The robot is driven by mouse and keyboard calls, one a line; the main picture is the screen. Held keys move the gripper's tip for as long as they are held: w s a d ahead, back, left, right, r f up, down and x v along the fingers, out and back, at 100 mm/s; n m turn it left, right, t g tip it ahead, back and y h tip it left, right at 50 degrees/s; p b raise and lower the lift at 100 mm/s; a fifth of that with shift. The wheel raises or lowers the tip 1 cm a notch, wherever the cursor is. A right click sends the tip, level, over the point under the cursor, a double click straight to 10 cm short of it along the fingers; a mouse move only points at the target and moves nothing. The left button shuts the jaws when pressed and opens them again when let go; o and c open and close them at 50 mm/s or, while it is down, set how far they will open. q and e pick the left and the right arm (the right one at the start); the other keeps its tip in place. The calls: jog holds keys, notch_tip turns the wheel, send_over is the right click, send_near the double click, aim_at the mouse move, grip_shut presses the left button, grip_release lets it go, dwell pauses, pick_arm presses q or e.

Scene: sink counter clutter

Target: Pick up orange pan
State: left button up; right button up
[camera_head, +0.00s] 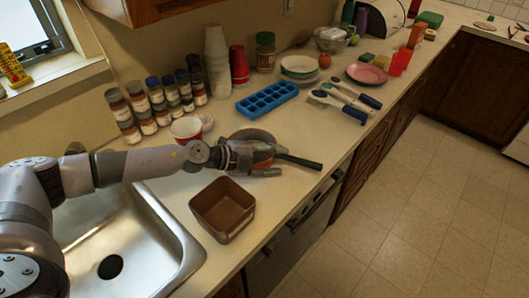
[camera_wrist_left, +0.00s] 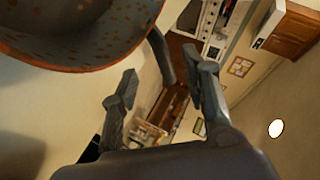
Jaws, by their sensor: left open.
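The orange pan (camera_head: 252,134) is on the counter, partly hidden behind my left gripper in the head view. Its dark handle (camera_head: 305,163) points right, toward the counter's front edge. My left gripper (camera_head: 272,160) is open beside the pan, where the handle starts. In the left wrist view the pan's speckled orange rim (camera_wrist_left: 100,62) fills the upper left. The handle (camera_wrist_left: 160,55) shows between the two spread fingertips of the left gripper (camera_wrist_left: 159,64). I cannot tell whether a finger touches it. My right gripper is in neither view.
A brown square container (camera_head: 223,208) stands in front of the gripper, near the sink (camera_head: 180,262). Counter right of the handle is clear.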

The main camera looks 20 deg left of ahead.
aim_at(288, 158)
pick_arm(q)
jog(key=x, duration=0.6)
jog(key=shift+w, duration=0.3)
jog(key=shift+s, duration=0.1)
jog(key=shift+c, duration=0.7)
grip_shut()
jog(key=shift+r, duration=0.15)
